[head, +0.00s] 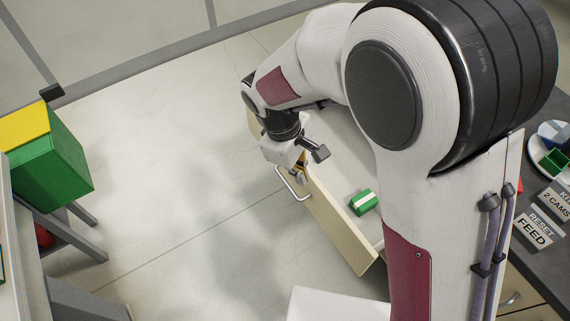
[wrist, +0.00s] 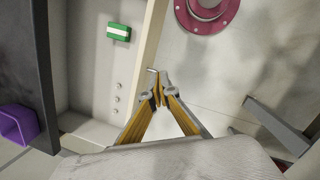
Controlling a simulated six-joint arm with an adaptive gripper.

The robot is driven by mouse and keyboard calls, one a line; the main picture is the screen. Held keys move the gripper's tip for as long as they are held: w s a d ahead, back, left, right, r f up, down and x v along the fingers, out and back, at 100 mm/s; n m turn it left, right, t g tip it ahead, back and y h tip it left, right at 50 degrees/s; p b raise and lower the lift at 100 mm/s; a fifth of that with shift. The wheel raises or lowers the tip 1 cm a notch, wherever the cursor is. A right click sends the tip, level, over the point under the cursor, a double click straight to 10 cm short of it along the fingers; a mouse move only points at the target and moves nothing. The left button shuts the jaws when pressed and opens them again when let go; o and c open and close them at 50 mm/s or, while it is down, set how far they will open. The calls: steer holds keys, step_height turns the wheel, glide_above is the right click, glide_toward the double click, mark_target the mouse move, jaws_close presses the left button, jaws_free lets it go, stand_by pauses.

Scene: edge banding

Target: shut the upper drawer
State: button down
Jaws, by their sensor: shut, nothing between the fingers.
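The upper drawer stands pulled out, with its pale front panel (head: 338,222) and metal bar handle (head: 292,186) facing the floor side. In the wrist view, the front panel's top edge (wrist: 152,45) runs up past the fingers. A green box with a white stripe (head: 364,202) lies inside the drawer; it also shows in the wrist view (wrist: 119,32). My gripper (wrist: 158,82) is shut and empty, with its tips close to the front panel near the handle. I cannot tell if they touch. In the head view, my wrist partly hides the fingers.
A dark countertop (head: 540,235) with labelled plates is at the right; another drawer handle (head: 511,298) shows below it. A purple bin (wrist: 14,124) is at the wrist view's left. Green and yellow boxes (head: 55,165) stand far left. The floor (head: 170,150) between is clear.

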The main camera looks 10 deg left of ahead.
mark_target(280, 175)
steer(key=w+a+f+n+t, duration=0.2)
steer(key=w+a+f+n, duration=0.6)
steer(key=a+n, duration=0.4)
steer(key=shift+a+f+n+t+h, duration=0.15)
steer(key=shift+f+n+t+h, duration=0.2)
steer(key=shift+f, duration=0.55)
steer(key=shift+w+f, duration=0.1)
steer(key=shift+w, duration=0.05)
steer(key=x, duration=0.3)
steer(key=w+d+x, duration=0.1)
steer(key=x, duration=0.6)
steer(key=shift+w+d, duration=0.85)
steer(key=shift+w, duration=0.05)
